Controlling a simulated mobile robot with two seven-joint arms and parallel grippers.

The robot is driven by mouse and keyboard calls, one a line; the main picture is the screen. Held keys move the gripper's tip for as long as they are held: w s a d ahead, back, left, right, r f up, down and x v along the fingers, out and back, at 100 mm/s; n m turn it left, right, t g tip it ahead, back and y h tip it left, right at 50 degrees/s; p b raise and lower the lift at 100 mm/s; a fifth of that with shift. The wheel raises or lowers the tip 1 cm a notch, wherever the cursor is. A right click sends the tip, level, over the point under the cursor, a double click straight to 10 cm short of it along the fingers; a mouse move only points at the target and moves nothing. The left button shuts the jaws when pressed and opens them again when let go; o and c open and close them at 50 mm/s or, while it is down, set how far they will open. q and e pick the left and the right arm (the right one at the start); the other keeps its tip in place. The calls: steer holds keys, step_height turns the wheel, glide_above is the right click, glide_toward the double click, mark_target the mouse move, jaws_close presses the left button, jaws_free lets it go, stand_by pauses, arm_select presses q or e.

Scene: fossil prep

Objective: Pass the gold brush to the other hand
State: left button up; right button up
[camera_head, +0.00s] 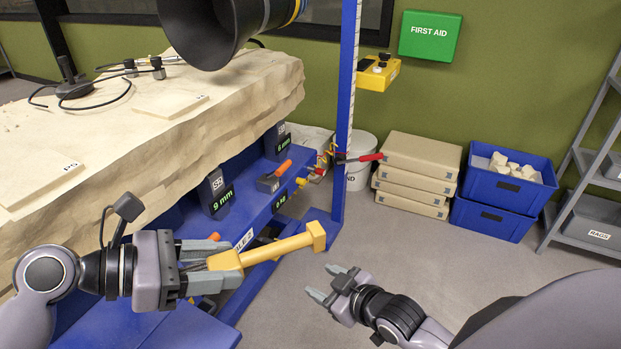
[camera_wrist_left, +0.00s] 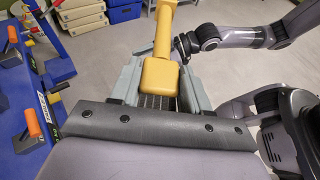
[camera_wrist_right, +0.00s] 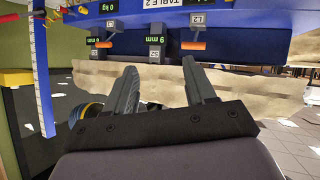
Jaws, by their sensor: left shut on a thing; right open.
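The gold brush (camera_head: 277,248) is held out in the air in front of the blue table. My left gripper (camera_head: 226,262) is shut on one end of it, and its long handle points right to a block-like end. The brush also shows in the left wrist view (camera_wrist_left: 161,50), between the fingers of my left gripper (camera_wrist_left: 160,92). My right gripper (camera_head: 333,287) is open and empty, below and to the right of the brush's free end, apart from it. In the right wrist view nothing is between the fingers of my right gripper (camera_wrist_right: 163,80).
A blue post (camera_head: 345,110) stands behind the brush. Stacked boxes (camera_head: 415,175) and blue crates (camera_head: 495,218) stand further back. Floor around my right gripper is clear.

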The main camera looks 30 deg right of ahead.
steer(key=w+d+r+n+t, duration=0.1)
steer(key=w+d+r+n, duration=0.15)
steer(key=w+r, duration=0.8)
step_height(320, 180, up, 21)
steer(key=n+g+y, duration=0.2)
steer(key=n+g, duration=0.8)
glide_above(274, 246)
steer(key=s+d, duration=0.2)
steer(key=d, duration=0.2)
steer(key=shift+g, duration=0.4)
steer(key=x, duration=1.1)
steer(key=shift+s+d+f, duration=0.2)
steer(key=shift+f, duration=0.15)
